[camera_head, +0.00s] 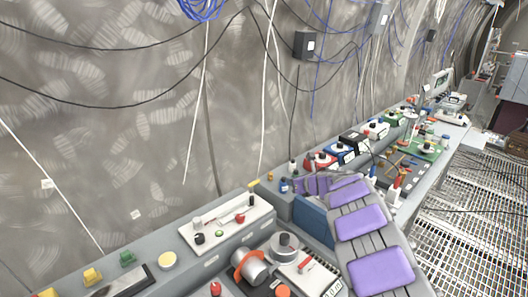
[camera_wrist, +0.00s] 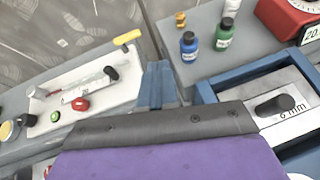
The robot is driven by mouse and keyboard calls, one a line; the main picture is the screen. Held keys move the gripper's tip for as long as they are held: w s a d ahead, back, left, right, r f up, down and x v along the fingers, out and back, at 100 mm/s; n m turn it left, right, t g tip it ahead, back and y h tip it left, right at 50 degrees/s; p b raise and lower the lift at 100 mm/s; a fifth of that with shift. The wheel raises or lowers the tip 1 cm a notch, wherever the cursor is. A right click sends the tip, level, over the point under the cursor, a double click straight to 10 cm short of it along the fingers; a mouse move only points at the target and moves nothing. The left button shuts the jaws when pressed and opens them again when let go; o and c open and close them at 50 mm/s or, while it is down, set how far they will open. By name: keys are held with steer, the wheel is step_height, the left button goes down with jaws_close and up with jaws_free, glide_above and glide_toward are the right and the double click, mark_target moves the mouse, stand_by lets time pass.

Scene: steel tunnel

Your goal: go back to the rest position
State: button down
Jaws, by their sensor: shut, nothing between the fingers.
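My arm, with purple pads (camera_head: 360,222), reaches from the lower right over the workbench in the head view. Its far end is over the bench near the small bottles; the fingertips cannot be made out there. In the wrist view my gripper (camera_wrist: 157,68) shows as two blue fingers side by side, shut and empty. They point between a white panel (camera_wrist: 110,93) on the left and a blue-framed box (camera_wrist: 208,88) on the right. A purple pad with a dark edge hides the lower middle of the wrist view.
The white panel (camera_head: 210,238) has red, green and black knobs. A blue bottle (camera_wrist: 189,46) and a green bottle (camera_wrist: 225,35) stand beyond the fingers. An orange-ringed cylinder (camera_head: 252,267) lies on the near bench. Grated floor (camera_head: 470,215) is open at right; cables hang on the wall.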

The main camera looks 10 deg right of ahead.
steer(key=s+d+r+m+t+h, duration=0.2)
steer(key=s+d+r+m+h, duration=0.2)
steer(key=d+r+m+h, duration=0.7)
steer(key=s+d+r+m+g+h, duration=0.1)
steer(key=s+d+r+m+g, duration=0.15)
steer(key=s+m, duration=0.5)
steer(key=s+d+r+m+g+h, duration=0.1)
steer(key=s+d+r+m, duration=0.25)
steer(key=s+m, duration=0.45)
steer(key=s+f+m+g, duration=0.3)
steer(key=s+m, duration=0.2)
steer(key=s, duration=0.6)
steer(key=s+a+f+m+g+y, duration=0.2)
steer(key=s+a+f+m, duration=0.1)
steer(key=s+a, duration=0.4)
steer(key=s+a+f+m+g+y, duration=0.3)
steer(key=s+a, duration=0.4)
steer(key=s, duration=0.7)
steer(key=s+a+f+m+g+y, duration=0.2)
steer(key=s+a+f, duration=0.3)
steer(key=s, duration=0.5)
steer(key=a+m+g, duration=0.1)
steer(key=a, duration=0.1)
steer(key=shift+s+a+y, duration=0.3)
steer(key=shift+s+y, duration=0.05)
steer(key=shift+y, duration=0.05)
